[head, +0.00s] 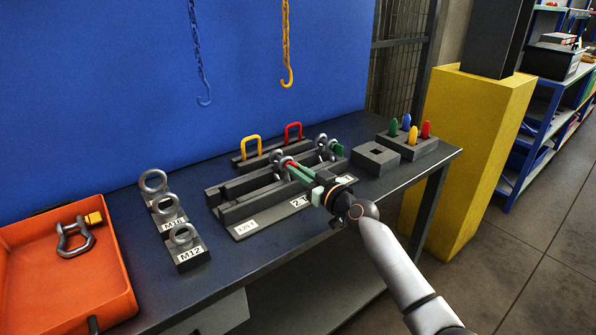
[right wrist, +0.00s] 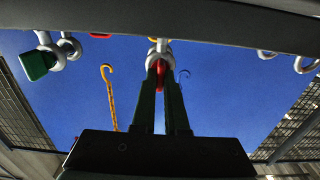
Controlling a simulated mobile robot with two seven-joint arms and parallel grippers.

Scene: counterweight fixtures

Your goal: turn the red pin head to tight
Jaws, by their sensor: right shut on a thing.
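The red pin head (head: 288,162) sits on a grey shackle (head: 277,157) at the middle of the dark fixture. My right gripper (head: 291,168) reaches in from the lower right and is shut on it. In the right wrist view the red pin head (right wrist: 160,76) shows between the two dark green fingers (right wrist: 161,85), with the pale shackle (right wrist: 160,49) just beyond. The fingers hide part of the head, and I cannot tell how far the pin is screwed in. My left gripper is not in view.
A second shackle with a green pin head (head: 337,149) stands to the right. Yellow (head: 251,146) and red (head: 293,131) handles rise behind. Eye bolts (head: 182,236) and an orange tray (head: 70,270) are left; a block with coloured pegs (head: 408,146) is right. Hooks (head: 287,78) hang behind.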

